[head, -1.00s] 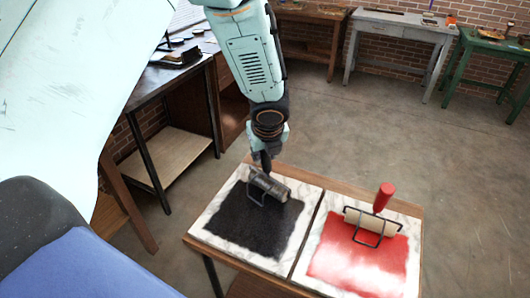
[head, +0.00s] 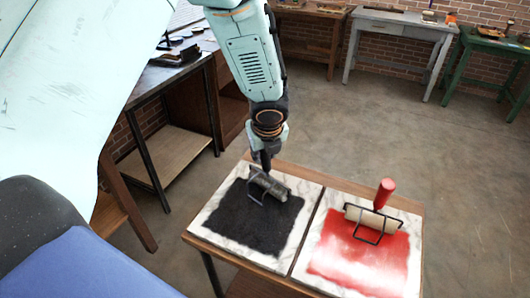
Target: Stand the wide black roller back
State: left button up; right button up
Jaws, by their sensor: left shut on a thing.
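The wide black roller (head: 268,184) is at the back of the black ink patch (head: 248,222) on the left marble slab (head: 207,228). Its dark wire frame points toward the front left. My left gripper (head: 265,163) is shut on the roller's handle, which the fingers mostly hide. I cannot tell whether the roller touches the slab or hangs just above it. My right gripper does not show.
A second roller with a red handle (head: 385,192) stands on the red ink patch (head: 355,256) of the right slab. Both slabs lie on a small wooden table (head: 343,183). Workbenches line the brick wall, and the floor (head: 350,130) between is clear.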

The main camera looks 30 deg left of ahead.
pick_arm(q)
jog(key=o, duration=1.1)
jog(key=shift+o, duration=0.2)
jog(key=o, duration=0.4)
jog(key=shift+s, duration=0.1)
jog(key=shift+r, duration=0.15)
jog(key=p+v, duration=0.6)
jog(key=v, duration=0.2)
jog(key=shift+r, duration=0.35)
jog(key=shift+s, duration=0.1)
